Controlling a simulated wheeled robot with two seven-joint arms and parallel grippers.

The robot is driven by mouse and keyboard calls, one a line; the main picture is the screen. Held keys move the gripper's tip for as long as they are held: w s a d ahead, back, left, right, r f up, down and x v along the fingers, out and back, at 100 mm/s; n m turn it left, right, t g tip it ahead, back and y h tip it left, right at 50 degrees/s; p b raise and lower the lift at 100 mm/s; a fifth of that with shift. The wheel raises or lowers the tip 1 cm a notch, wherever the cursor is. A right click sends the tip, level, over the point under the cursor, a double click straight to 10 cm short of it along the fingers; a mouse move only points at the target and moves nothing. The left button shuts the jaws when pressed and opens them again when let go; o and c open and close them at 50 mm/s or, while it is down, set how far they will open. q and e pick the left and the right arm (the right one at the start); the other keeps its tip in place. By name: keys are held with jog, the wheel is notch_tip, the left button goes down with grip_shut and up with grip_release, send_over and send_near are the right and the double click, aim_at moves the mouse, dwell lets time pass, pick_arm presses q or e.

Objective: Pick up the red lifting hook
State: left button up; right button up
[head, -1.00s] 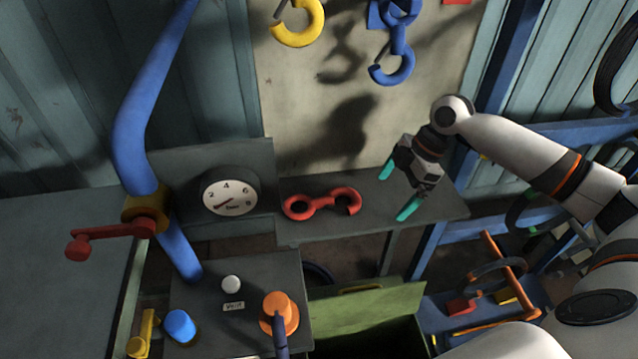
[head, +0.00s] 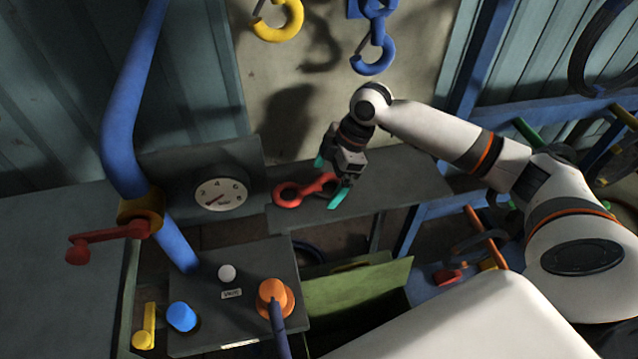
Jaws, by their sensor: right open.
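The red lifting hook (head: 290,194) lies flat on the grey shelf (head: 400,172) below the beige board. My right gripper (head: 330,178) has its teal fingers spread at the hook's right end, one finger behind it and one in front. The gripper body covers part of that end. Whether the fingers touch the hook cannot be told. My left gripper is not in view.
A yellow hook (head: 290,22) and a blue hook (head: 375,60) hang above. Left of the shelf are a dial gauge (head: 220,194), a blue pipe (head: 122,120) and a red crank (head: 100,242). A green open box (head: 360,290) stands below.

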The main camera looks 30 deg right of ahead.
jog(key=shift+w+a+f+p, duration=0.25)
jog(key=shift+a+f+p, duration=0.1)
jog(key=shift+a, duration=0.4)
jog(key=shift+f, duration=0.2)
jog(key=shift+c, duration=1.4)
jog(key=c, duration=1.2)
jog(key=shift+c, duration=0.3)
jog(key=shift+r, duration=0.2)
